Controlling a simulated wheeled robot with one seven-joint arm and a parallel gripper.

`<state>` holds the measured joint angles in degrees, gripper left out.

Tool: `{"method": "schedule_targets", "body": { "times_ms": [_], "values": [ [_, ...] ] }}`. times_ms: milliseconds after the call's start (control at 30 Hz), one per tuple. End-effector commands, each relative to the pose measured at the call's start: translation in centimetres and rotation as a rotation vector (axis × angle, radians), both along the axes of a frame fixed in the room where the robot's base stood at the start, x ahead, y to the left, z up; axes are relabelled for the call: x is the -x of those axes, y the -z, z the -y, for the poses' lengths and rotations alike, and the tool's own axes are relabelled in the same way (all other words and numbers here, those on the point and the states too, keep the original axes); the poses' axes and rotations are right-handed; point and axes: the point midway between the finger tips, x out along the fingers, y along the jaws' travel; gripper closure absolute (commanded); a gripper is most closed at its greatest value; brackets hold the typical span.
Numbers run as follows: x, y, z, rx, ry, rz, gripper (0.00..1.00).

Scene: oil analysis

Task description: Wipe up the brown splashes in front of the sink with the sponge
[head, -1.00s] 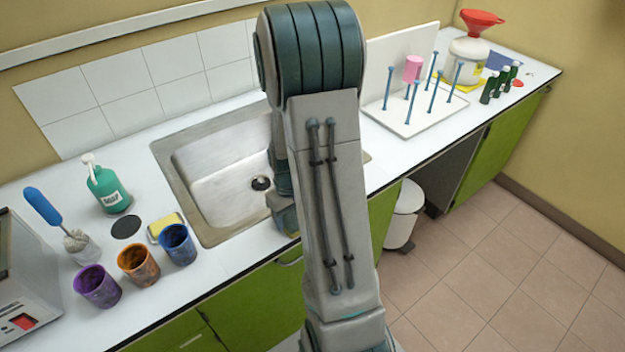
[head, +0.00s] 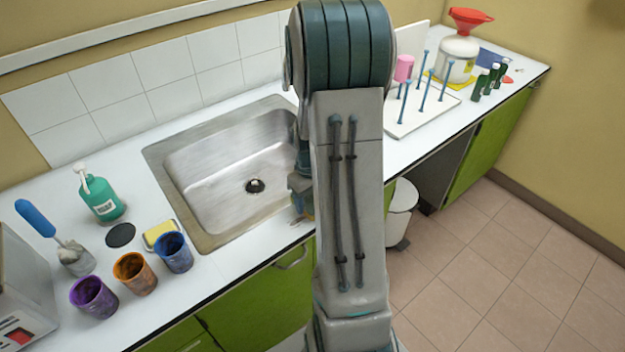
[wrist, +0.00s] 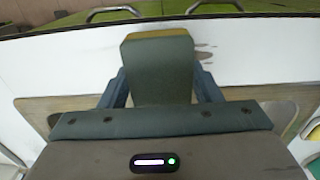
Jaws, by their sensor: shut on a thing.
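My gripper (wrist: 158,88) is shut on the sponge (wrist: 158,62), a grey-green pad with a yellow far edge. In the wrist view it is over the white counter strip in front of the sink (wrist: 70,103). Brown splashes (wrist: 203,57) lie on the counter just right of the sponge's far end; the sponge may cover others. I cannot tell whether the sponge touches the counter. In the head view my gripper (head: 301,188) is at the sink's (head: 215,180) front right corner, mostly hidden by my arm.
Purple (head: 93,297), orange (head: 135,273) and blue (head: 173,252) cups stand left of the sink, near a yellow block (head: 160,232) and a green bottle (head: 100,198). A rack with blue pegs (head: 425,115) stands to the right. The front counter strip is narrow.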

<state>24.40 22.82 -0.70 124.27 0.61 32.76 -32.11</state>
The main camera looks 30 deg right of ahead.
Motion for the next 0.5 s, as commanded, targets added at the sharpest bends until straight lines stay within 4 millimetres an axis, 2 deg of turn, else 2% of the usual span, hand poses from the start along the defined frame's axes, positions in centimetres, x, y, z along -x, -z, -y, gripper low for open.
{"method": "schedule_targets", "body": {
  "times_ms": [33,500],
  "values": [
    [0.0,-0.8,0.0,0.0,-0.001,0.001,0.63],
    [-0.1,-4.9,-0.3,0.0,-0.007,0.0,0.63]
  ]
}}
